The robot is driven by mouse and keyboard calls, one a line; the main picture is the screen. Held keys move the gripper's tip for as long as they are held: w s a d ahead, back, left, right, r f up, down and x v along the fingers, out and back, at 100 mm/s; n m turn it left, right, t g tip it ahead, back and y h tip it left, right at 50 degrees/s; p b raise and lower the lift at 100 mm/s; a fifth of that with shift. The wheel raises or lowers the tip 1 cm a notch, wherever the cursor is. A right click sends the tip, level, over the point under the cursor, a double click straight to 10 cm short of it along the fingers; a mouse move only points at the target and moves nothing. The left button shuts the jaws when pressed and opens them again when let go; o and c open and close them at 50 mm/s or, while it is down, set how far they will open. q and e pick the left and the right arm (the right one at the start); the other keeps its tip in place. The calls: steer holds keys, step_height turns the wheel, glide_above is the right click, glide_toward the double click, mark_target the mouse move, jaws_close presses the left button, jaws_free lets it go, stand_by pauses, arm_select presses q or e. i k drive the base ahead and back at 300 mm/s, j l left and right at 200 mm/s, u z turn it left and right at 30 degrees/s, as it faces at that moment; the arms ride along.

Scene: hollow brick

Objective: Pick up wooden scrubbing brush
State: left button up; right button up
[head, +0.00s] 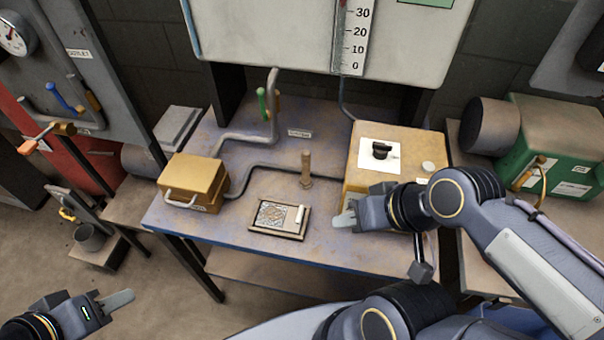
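An upright wooden piece with a wider foot (306,168) stands on the workbench, behind a small framed tray. It may be the scrubbing brush, but I see no bristles and cannot be sure. My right gripper (344,217) is over the bench's front right part, to the right of the tray and in front of the yellowish box. It is apart from the wooden piece, and I see nothing held in it. My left gripper (122,299) is low at the left, away from the bench, with nothing visible in it. The side-on views hide the gaps between the fingers.
The framed tray (260,232) holds a patterned plate and a pale bar. A yellow toolbox (192,181) stands at the bench's left. The yellowish box (410,161) with a black knob stands at the right. Pipes (262,139) run across the back. A bucket (89,238) is at left.

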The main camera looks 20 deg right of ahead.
mark_target(306, 180)
steer(key=i+j+z, duration=0.15)
steer(key=j, duration=0.15)
steer(key=i+j+z, duration=0.1)
steer(key=j, duration=0.2)
steer(key=i+j+z, duration=0.15)
steer(key=j, duration=0.15)
steer(key=i+j+z, duration=0.15)
steer(key=j, duration=0.15)
steer(key=k, duration=0.05)
